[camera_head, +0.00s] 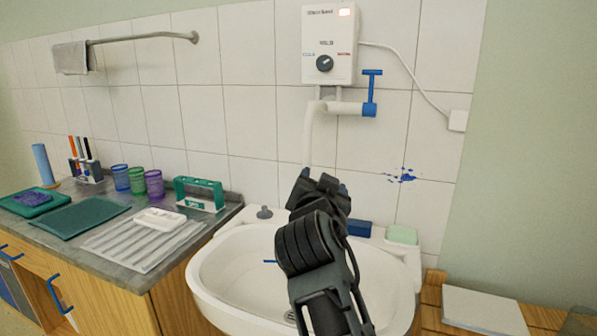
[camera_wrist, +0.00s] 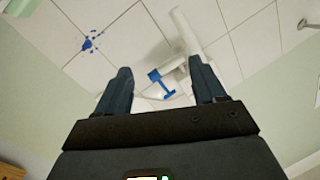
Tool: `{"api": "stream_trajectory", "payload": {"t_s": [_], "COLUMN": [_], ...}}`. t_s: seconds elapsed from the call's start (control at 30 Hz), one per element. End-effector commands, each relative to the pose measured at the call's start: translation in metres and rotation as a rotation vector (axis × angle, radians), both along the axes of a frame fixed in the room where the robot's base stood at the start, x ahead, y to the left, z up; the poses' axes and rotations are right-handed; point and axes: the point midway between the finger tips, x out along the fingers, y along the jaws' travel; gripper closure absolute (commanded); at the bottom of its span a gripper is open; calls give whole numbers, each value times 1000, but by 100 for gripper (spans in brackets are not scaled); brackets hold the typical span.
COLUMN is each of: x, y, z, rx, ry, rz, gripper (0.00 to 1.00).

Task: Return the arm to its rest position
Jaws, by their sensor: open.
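My gripper (camera_head: 322,186) is raised over the white sink (camera_head: 225,290) in the head view, in front of the tiled wall. In the wrist view, the two fingers of my gripper (camera_wrist: 163,88) stand wide apart with nothing between them. Beyond them the wrist view shows the blue tap lever (camera_wrist: 161,83) and white pipe on the wall, apart from the fingers. My arm covers part of the sink.
A white water heater (camera_head: 329,45) with a blue tap lever (camera_head: 371,92) hangs above the sink. A blue block (camera_head: 359,228) and green soap (camera_head: 402,235) lie on the sink's back rim. The left counter (camera_head: 150,268) holds cups and trays. A white board (camera_head: 484,311) lies at right.

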Motion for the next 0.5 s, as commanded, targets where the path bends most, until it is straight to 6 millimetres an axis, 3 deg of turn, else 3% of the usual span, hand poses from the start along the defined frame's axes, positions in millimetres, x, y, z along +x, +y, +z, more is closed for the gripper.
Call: {"api": "stream_trajectory", "payload": {"t_s": [0.03, 0.2, 0.5], "x": [-12, -55, -156], "y": [-11, -39, -86], "z": [-30, -103, -202], "rx": [-32, -123, -242], "ry": [21, 64, 131], "rz": [15, 77, 175], "gripper": [30, 30, 30]}}
